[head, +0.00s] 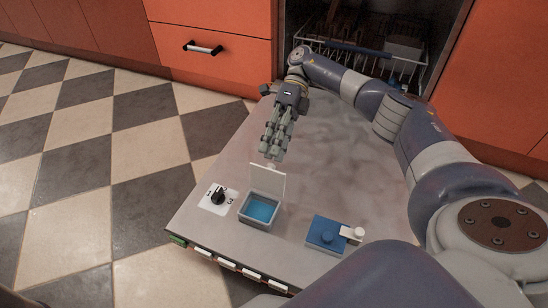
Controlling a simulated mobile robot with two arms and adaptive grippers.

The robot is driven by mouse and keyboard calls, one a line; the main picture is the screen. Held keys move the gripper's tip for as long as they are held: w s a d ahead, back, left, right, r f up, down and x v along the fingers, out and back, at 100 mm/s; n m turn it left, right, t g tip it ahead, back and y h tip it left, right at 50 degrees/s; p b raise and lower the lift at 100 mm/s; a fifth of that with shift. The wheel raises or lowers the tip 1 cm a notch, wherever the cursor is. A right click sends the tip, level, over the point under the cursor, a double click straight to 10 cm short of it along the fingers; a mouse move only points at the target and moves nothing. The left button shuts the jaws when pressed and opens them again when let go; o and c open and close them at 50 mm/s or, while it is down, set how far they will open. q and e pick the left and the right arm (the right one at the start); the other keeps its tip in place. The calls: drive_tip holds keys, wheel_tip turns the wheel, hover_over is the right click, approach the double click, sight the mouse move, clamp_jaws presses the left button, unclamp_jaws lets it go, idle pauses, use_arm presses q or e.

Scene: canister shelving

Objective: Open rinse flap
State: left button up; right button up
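The open dishwasher door (330,150) lies flat like a shelf. On it a small grey box with a blue inside (260,210) has a white flap (267,182) standing upright at its back edge. To its right is a blue square unit (326,236) with a round blue cap and a white knob (353,233). My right gripper (272,156) points down just behind the white flap; its fingers sit close together, and whether they are fully shut is unclear. Contact with the flap cannot be made out. My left gripper is not in view.
A black dial (218,196) on a white plate sits left of the box. A row of buttons (240,268) lines the door's front edge. The dishwasher rack (365,55) is behind. An orange drawer (212,45) stands at the left. Checkered floor is clear at left.

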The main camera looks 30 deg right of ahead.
drive_tip(key=shift+r, duration=2.15)
